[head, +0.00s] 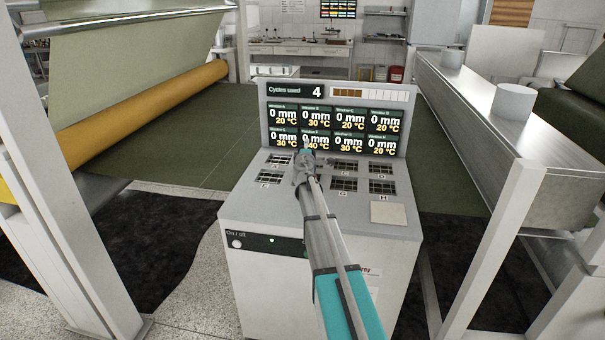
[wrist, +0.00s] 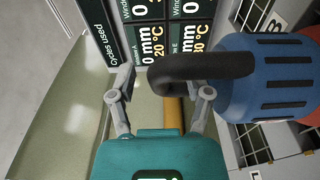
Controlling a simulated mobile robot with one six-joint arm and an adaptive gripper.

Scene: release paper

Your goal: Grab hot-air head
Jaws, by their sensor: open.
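The handle's left end lies in the gap between the fingers and covers part of the right finger. I cannot tell if they touch. In the head view my gripper (head: 304,165) is over the console's top, and the hot-air head cannot be made out there.
The white console (head: 325,290) has a display (head: 335,120) at its back and several lettered grid windows on top. A fabric roll with an orange roller (head: 150,105) is at the left. A long metal beam (head: 500,125) and white posts stand at the right.

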